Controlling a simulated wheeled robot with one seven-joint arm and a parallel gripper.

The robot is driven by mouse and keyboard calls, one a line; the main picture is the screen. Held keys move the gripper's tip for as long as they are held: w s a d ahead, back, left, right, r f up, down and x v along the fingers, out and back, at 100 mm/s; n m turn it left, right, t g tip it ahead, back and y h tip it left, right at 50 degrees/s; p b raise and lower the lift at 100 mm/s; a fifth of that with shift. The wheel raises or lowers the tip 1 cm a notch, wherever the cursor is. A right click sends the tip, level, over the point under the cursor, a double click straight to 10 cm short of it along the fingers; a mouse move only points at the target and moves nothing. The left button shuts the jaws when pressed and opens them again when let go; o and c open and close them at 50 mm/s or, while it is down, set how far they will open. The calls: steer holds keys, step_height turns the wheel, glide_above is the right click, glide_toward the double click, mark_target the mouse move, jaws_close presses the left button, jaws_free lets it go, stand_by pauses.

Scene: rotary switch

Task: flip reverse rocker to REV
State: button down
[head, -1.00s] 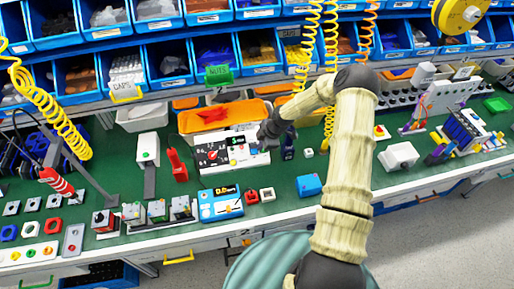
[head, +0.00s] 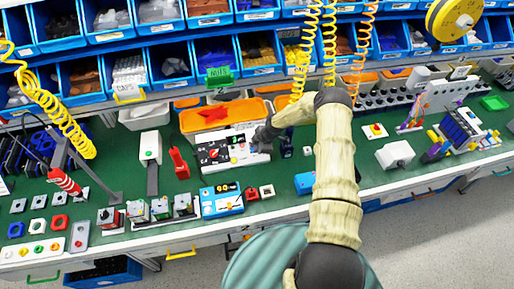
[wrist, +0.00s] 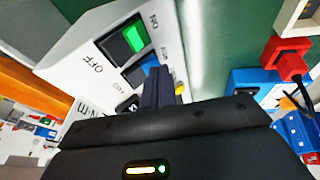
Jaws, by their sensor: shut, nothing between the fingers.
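The white control box (head: 221,165) with a black front panel stands on the green bench in the head view. In the wrist view its side (wrist: 85,45) carries a green rocker (wrist: 134,38) between ON and OFF labels. Beside it is a second rocker, the reverse rocker (wrist: 149,63), showing a blue part, with small labels around it. My gripper (wrist: 163,88) is shut and empty, its fingertips at or very near this rocker and partly covering it. I cannot tell whether they touch. In the head view my gripper (head: 262,138) is at the box's right end.
A blue meter (head: 221,201) and a small red switch (head: 252,193) stand in front of the box. An orange bin (head: 215,115) is behind it. Yellow coiled hoses (head: 303,65) hang nearby.

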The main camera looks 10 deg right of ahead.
steer(key=shift+w+a+f+b, duration=0.1)
steer(key=shift+w+f+b, duration=0.15)
steer(key=shift+b, duration=0.2)
steer(key=shift+s+r, duration=0.25)
steer(key=shift+s, duration=0.1)
steer(key=shift+w+r, duration=0.1)
steer(key=shift+r, duration=0.65)
steer(key=s+d+r+b, duration=0.2)
steer(key=s+d+r, duration=0.1)
steer(key=s+r, duration=0.5)
steer(key=shift+r, duration=1.3)
